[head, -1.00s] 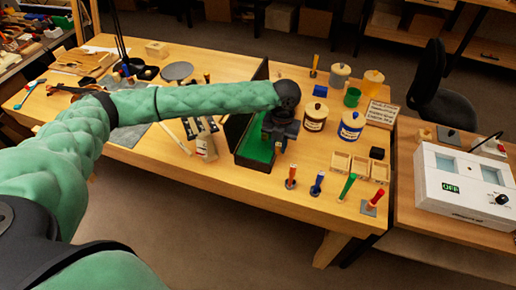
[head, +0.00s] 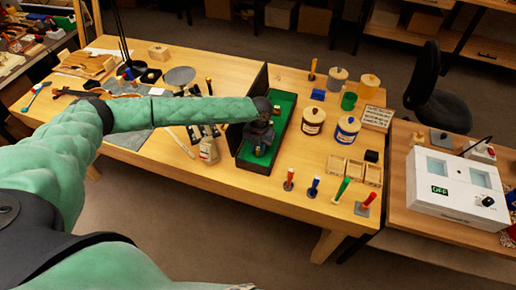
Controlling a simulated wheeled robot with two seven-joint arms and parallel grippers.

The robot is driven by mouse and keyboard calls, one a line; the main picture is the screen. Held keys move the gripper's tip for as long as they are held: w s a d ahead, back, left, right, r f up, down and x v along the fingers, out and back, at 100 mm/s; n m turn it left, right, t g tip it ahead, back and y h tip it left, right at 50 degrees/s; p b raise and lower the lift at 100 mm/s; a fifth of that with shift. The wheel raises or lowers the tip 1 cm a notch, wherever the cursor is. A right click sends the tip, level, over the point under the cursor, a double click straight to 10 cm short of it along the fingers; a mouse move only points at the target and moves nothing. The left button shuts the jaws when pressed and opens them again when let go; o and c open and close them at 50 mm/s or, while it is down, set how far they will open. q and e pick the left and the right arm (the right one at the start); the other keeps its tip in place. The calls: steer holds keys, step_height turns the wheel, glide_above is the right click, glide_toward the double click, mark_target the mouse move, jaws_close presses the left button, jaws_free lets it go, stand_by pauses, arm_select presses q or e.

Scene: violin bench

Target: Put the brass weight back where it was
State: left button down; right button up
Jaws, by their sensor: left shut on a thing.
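My left gripper (head: 258,149) points down over the green-lined open case (head: 284,125) in the middle of the bench. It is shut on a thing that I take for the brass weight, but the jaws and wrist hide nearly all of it. I cannot tell whether the held thing touches the lining. A small pale item (head: 277,108) shows in the far part of the case. My right gripper is out of view.
The case's dark raised lid (head: 252,100) stands close left of my gripper. Brown (head: 312,121) and blue (head: 347,130) labelled jars stand to the right.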

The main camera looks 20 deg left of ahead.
arm_select(q)
steer(key=shift+f, duration=0.6)
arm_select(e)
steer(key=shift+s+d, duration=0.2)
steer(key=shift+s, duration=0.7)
arm_select(q)
steer(key=shift+f, duration=0.15)
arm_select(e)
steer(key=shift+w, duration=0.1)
arm_select(q)
steer(key=c, duration=1.3)
jaws_free()
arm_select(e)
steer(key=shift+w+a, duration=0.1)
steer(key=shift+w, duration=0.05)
